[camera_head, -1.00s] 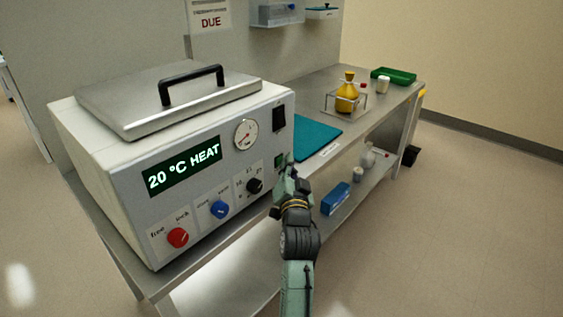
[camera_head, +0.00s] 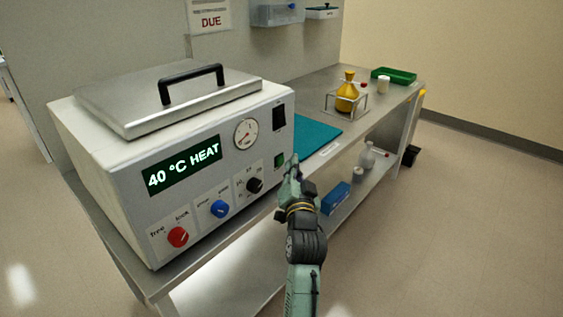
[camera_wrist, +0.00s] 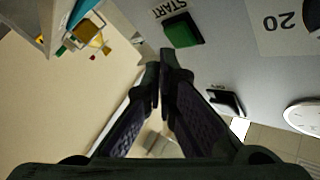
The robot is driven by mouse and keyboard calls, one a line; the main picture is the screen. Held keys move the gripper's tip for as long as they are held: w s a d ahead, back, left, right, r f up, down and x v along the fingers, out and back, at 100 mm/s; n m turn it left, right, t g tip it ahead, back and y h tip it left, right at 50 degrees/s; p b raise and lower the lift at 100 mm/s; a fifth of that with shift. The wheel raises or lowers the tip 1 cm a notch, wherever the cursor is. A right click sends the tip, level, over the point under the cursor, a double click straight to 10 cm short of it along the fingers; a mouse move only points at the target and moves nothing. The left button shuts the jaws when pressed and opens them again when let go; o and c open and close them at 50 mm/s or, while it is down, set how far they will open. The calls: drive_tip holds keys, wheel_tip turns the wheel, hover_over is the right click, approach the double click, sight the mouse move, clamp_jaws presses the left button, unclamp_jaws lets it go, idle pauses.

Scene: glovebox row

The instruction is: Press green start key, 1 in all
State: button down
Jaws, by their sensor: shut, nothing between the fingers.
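The green start key (camera_head: 279,160) is on the right part of the front panel of a white heating unit (camera_head: 120,195). In the wrist view the green key (camera_wrist: 182,30) is at the top beside the word START. My gripper (camera_head: 293,160) is shut and empty, just right of the key in the head view. In the wrist view its fingertips (camera_wrist: 166,58) are just below the key and look apart from it. The display (camera_head: 181,168) reads 40 °C HEAT.
A red knob (camera_head: 177,237), a blue knob (camera_head: 219,208) and a black knob (camera_head: 254,185) sit along the panel. A gauge (camera_head: 246,134) and a black switch (camera_head: 279,118) are above the key. A teal mat (camera_head: 318,133) and a yellow flask (camera_head: 347,92) are on the bench.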

drive_tip(key=s+d, duration=0.1)
drive_tip(key=d, duration=0.1)
drive_tip(key=s+d+b, duration=0.1)
drive_tip(key=s+d, duration=0.1)
idle(0.4)
idle(0.5)
